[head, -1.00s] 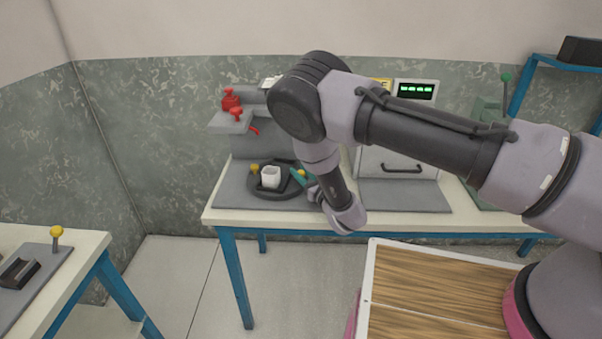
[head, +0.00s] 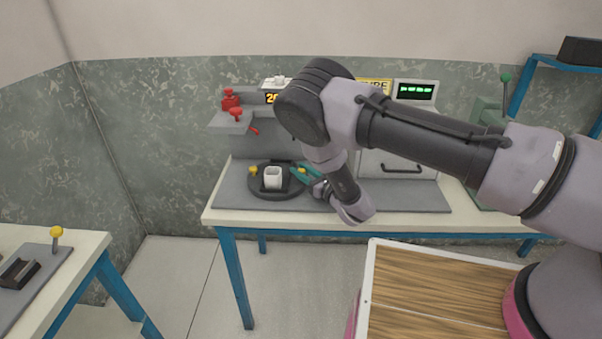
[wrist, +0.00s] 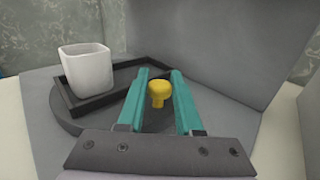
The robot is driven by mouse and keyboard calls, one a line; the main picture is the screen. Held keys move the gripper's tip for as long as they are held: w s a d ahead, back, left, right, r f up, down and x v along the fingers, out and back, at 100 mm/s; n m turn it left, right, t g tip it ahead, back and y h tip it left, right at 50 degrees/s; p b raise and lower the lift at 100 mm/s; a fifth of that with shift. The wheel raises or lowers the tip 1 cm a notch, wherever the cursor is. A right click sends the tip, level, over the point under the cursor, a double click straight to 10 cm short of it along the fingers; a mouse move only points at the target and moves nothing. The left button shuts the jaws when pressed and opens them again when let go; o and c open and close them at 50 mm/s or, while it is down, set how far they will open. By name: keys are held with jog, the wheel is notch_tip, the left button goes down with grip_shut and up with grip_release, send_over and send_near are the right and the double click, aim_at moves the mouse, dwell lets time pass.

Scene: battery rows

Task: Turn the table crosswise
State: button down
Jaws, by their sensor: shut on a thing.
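A round dark turntable (head: 262,190) sits on a grey plate on the bench and carries a black tray (wrist: 125,86) with a white square cup (head: 273,179) standing upright in it. The cup also shows in the wrist view (wrist: 87,68). One yellow knob (head: 253,171) is at the turntable's left rim. A second yellow knob (wrist: 160,93) is at its right rim. My gripper (wrist: 159,76), with teal fingers, is shut on this second knob, a finger on each side. In the head view my gripper (head: 301,174) reaches in from the right.
A grey stand with red clamps (head: 234,112) rises behind the turntable at left. A grey cabinet with a dark handle (head: 402,168) stands to its right, partly behind my arm. A wood-topped surface (head: 430,290) is in front. Another bench (head: 85,245) is at left.

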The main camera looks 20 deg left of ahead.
jog(key=shift+w+g, duration=0.15)
jog(key=shift+g, duration=0.15)
jog(key=c, duration=0.6)
grip_release()
jog(key=v, duration=1)
jog(key=shift+s+d+f, duration=0.25)
jog(key=shift+d, duration=0.1)
